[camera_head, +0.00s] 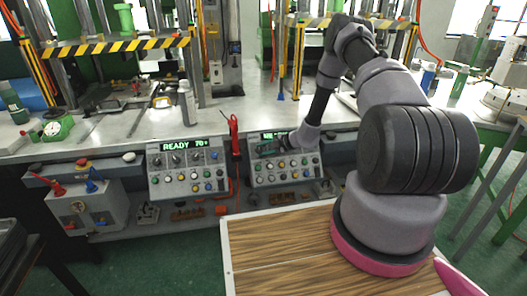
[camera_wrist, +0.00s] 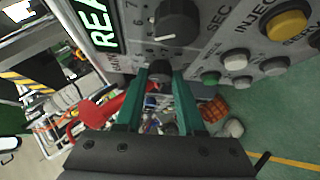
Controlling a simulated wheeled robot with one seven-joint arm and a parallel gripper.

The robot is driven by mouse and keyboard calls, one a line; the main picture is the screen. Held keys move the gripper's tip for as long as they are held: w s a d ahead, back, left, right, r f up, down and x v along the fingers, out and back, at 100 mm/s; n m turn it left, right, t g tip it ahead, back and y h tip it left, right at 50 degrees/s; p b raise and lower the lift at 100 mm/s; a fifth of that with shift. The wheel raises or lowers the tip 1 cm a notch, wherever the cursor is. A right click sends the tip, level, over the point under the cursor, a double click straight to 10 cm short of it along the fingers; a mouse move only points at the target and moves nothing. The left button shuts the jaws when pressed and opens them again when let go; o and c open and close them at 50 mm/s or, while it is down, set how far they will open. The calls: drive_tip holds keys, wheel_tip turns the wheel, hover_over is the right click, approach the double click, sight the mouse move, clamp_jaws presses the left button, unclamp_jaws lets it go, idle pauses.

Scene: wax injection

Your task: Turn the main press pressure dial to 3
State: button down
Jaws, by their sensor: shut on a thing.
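The right control panel (camera_head: 286,172) has a green display, dials and coloured buttons, and my gripper (camera_head: 262,149) is at its upper left. In the wrist view, the green fingers of my gripper (camera_wrist: 157,80) are closed on a small dark dial knob (camera_wrist: 160,70) at the near end of the panel (camera_wrist: 215,60). The fingers hide most of the knob, so its setting cannot be read. A larger black dial (camera_wrist: 176,20) with numbers around it sits just beyond, apart from the fingers. The display (camera_wrist: 98,22) shows the letters "REA".
A second panel (camera_head: 187,170) reading "READY 70" stands to the left. A red handle (camera_head: 233,135) rises between the panels and shows close beside my fingers in the wrist view (camera_wrist: 100,110). Buttons (camera_wrist: 237,60) lie right of the fingers. A wooden-topped table (camera_head: 280,250) is in front.

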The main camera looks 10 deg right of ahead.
drive_tip(key=n+g, duration=0.1)
drive_tip(key=n+h, duration=0.1)
drive_tip(key=n+g, duration=0.1)
drive_tip(key=shift+w+a+r+n+g+h, duration=0.15)
drive_tip(key=shift+w+r+n+g+h, duration=0.15)
drive_tip(key=shift+n, duration=0.1)
drive_tip(key=shift+n+g+h, duration=0.5)
drive_tip(key=shift+n, duration=0.4)
drive_tip(key=shift+a, duration=0.1)
drive_tip(key=c, duration=0.5)
unclamp_jaws()
drive_tip(key=shift+r, duration=0.1)
drive_tip(key=v, duration=1)
drive_tip(key=shift+s+r, duration=0.1)
drive_tip(key=shift+r, duration=0.2)
